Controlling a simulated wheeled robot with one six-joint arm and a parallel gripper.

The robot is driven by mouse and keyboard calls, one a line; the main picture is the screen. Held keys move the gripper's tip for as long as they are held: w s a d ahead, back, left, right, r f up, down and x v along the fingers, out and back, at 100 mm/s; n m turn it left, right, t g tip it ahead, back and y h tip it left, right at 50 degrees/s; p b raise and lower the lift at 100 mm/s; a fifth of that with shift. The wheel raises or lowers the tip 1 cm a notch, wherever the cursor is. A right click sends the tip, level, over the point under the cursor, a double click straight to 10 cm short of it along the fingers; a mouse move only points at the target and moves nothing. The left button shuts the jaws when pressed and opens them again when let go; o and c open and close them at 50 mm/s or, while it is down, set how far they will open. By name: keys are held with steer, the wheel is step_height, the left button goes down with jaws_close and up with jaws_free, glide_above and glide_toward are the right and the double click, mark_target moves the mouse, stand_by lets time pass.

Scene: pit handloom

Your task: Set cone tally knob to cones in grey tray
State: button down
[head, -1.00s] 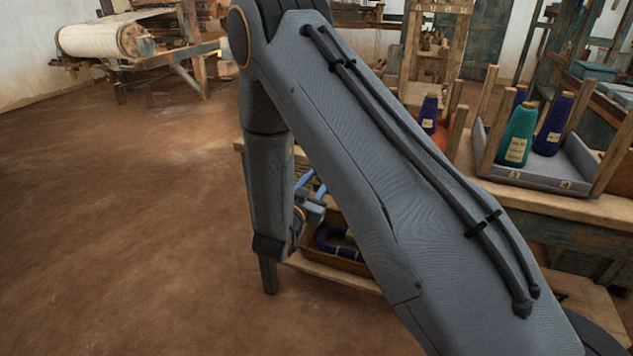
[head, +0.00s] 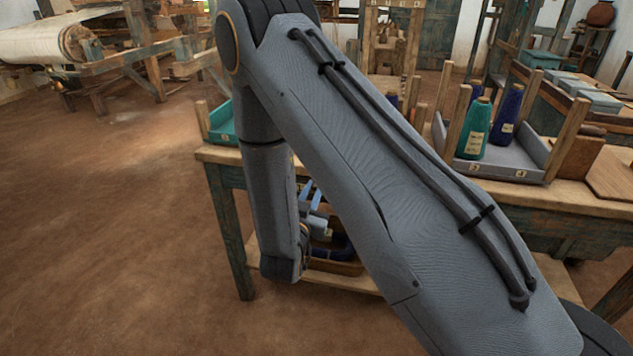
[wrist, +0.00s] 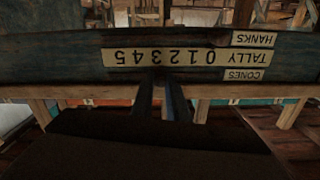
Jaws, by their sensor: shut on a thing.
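The tally strip (wrist: 157,57) shows upside down in the wrist view, with digits 0 to 5 and the CONES label (wrist: 245,75) on its lower edge. My gripper (wrist: 165,78) is shut at that lower edge, around the digits 2 and 3. What it holds, presumably the cone tally knob, is hidden by the fingers and shadow. The grey tray (head: 503,171) stands on the bench in the head view. It holds a teal cone (head: 474,129), a dark blue cone (head: 507,115) and another dark blue cone (head: 477,87), partly hidden behind.
The HANKS label (wrist: 253,39) sits on the strip's upper edge in the wrist view. A green tray (head: 221,124) stands at the bench's left end. Coiled dark blue yarn (head: 330,250) lies on the lower shelf. Open floor (head: 110,240) spreads to the left.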

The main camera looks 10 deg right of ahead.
steer(key=shift+s+d, duration=0.1)
steer(key=shift+d, duration=0.2)
steer(key=c, duration=1.7)
jaws_free()
steer(key=shift+s+a, duration=0.1)
steer(key=v, duration=0.7)
steer(key=shift+s+a, duration=0.1)
steer(key=shift+s, duration=0.15)
